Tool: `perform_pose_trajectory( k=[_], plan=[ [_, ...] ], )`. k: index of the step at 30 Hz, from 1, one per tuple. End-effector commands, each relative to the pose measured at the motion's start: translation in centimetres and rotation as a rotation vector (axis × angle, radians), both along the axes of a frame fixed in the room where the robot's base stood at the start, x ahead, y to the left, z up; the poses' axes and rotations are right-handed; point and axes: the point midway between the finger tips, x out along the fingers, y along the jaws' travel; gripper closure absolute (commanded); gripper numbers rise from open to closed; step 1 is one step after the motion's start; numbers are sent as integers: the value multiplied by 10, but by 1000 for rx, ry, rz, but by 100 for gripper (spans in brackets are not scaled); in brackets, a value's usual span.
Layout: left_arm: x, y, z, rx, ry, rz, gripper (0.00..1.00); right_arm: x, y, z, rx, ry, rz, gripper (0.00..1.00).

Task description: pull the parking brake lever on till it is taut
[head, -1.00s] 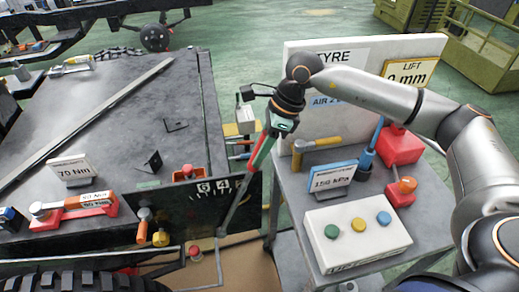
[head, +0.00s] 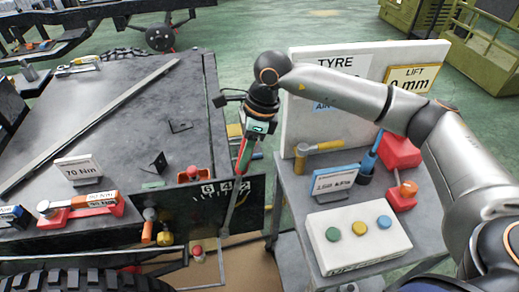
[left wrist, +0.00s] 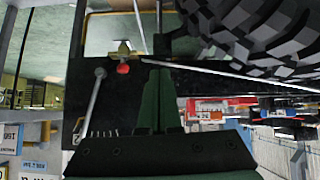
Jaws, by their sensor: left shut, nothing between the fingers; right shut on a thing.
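The parking brake lever is a grey rod (head: 230,212) with a red grip (head: 244,160), standing before a dark plate (head: 254,192) at the bench corner in the head view. It leans a little to the right at its top. My right gripper (head: 248,147) is shut on the red grip from above; its fingers hide the grip's upper part. White digits (head: 225,187) are on the plate behind the rod. The left wrist view shows a grey rod (left wrist: 93,98) too, left of my left gripper (left wrist: 158,85), which is shut and empty, apart from the rod.
A side table holds a white box (head: 358,237) with coloured buttons, a yellow hammer (head: 318,147) and a white tyre board (head: 330,70). On the dark bench (head: 120,130) lie a long bar and torque tools. A tyre (head: 90,284) is at the front left.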

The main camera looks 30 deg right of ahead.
Motion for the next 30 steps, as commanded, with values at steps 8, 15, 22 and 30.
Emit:
perform_pose_trajectory(
  k=[8,15,22,30],
  plan=[
    [0,0,8,0,0,0,100,11,48,8,-106,32,6,100],
    [0,0,8,0,-1,0,100,20,83,8,-200,55,3,100],
    [0,0,7,0,-1,0,100,25,107,8,-269,71,2,100],
    [0,0,7,0,-1,0,100,26,111,8,-288,73,0,100]
  ],
)
